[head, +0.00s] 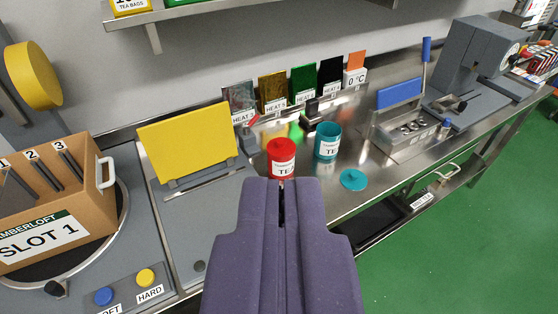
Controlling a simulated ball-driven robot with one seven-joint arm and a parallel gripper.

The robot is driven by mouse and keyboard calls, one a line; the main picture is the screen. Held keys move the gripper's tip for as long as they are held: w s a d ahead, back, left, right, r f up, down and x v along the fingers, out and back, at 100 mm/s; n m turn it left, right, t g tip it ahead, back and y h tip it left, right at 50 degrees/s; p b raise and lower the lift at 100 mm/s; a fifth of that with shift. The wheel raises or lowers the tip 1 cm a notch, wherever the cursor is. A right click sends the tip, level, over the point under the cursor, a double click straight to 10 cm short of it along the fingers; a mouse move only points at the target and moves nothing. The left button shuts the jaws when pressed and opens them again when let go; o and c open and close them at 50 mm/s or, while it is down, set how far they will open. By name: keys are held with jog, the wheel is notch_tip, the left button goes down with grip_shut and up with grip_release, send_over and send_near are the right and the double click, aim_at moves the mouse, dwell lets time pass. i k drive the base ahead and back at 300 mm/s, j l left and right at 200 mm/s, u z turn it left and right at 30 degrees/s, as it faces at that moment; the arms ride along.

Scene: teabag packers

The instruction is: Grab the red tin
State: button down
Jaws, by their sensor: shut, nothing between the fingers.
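The red tin (281,160) stands upright on the steel counter, with a red lid on and a white label that reads "TE…". Its lower edge meets the tip of my gripper in the picture. My gripper (282,187) is purple-grey, points away from me and is shut and empty, with a thin dark slit between its fingers. It appears just in front of the red tin; I cannot tell if they touch.
A teal tin (327,142) stands close to the right, its teal lid (354,180) lying nearby. A yellow panel (187,141) stands left. A cardboard box (52,205) marked "SLOT 1" is far left. Blue (104,296) and yellow (146,277) buttons sit at the front edge.

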aim_at(281, 160)
jog(key=j+z, duration=0.25)
jog(key=j, duration=0.4)
jog(key=j+z, duration=0.25)
jog(key=j, duration=0.4)
jog(key=j+z, duration=0.25)
jog(key=j, duration=0.4)
jog(key=j+z, duration=0.25)
jog(key=j, duration=0.4)
jog(key=i+l+u, duration=0.1)
jog(key=u, duration=0.3)
jog(key=i+l+u, duration=0.1)
jog(key=u, duration=0.3)
jog(key=l+u, duration=0.25)
jog(key=u, duration=0.15)
jog(key=i+l+u, duration=0.1)
jog(key=l, duration=0.4)
jog(key=i+l, duration=0.2)
jog(key=l, duration=0.3)
jog(key=i+l+u, duration=0.15)
jog(key=l, duration=0.35)
jog(key=i+l+u, duration=0.1)
jog(key=l, duration=0.4)
jog(key=l+u, duration=0.1)
jog(key=l, duration=0.4)
jog(key=i, duration=0.05)
